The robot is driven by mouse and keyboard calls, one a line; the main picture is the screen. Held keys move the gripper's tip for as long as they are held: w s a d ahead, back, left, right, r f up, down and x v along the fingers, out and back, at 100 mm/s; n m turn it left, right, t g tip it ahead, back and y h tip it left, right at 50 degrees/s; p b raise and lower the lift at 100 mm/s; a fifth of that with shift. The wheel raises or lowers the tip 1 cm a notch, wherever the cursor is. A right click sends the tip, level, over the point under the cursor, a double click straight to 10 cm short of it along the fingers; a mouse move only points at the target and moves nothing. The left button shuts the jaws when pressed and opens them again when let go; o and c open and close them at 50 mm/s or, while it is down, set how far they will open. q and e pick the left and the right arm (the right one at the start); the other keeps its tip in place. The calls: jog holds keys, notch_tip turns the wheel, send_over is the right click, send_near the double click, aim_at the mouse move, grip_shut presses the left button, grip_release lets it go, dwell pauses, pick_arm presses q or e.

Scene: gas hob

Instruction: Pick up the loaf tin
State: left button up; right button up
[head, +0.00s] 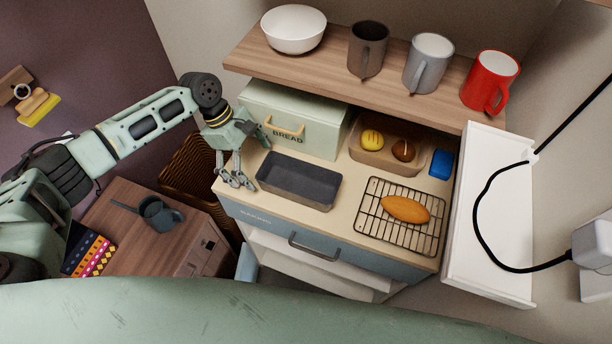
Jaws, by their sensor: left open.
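The loaf tin (299,181) is a dark grey, rectangular, shallow pan. It lies on the cream worktop, in front of the green bread box, and looks empty. My left gripper (245,165) is open, just to the left of the tin and above the worktop's left edge. Its fingers are spread and hold nothing. Whether any finger touches the tin or the bread box is not clear. My right gripper does not show.
The green bread box (297,112) stands close behind the tin. A wire rack (376,228) with a bread roll (405,209) lies to the right. A tray (371,161) with two buns and a blue item (441,164) sit behind the rack. A wooden shelf (300,68) with mugs overhangs the back.

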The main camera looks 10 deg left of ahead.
aim_at(304, 190)
pick_arm(q)
jog(key=d, duration=0.2)
jog(key=s+d+p, duration=0.1)
jog(key=d, duration=0.1)
jog(key=d+p, duration=0.1)
jog(key=d, duration=0.2)
jog(key=shift+s+r, duration=0.25)
jog(key=shift+s, duration=0.05)
jog(key=shift+d+p, duration=0.4)
jog(key=shift+d, duration=0.1)
jog(key=d, duration=0.1)
jog(key=s+d+p, duration=0.1)
jog(key=d, duration=0.1)
jog(key=shift+d, duration=0.3)
jog(key=shift+d+f+p, duration=0.25)
jog(key=shift+f+p, duration=0.05)
jog(key=shift+p, duration=0.2)
jog(key=shift+d+f, duration=0.1)
jog(key=shift+f, duration=0.3)
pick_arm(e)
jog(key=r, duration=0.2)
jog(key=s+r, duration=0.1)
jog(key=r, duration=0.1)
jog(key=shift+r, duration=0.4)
pick_arm(q)
jog(key=shift+c, duration=0.4)
jog(key=c, duration=1.4)
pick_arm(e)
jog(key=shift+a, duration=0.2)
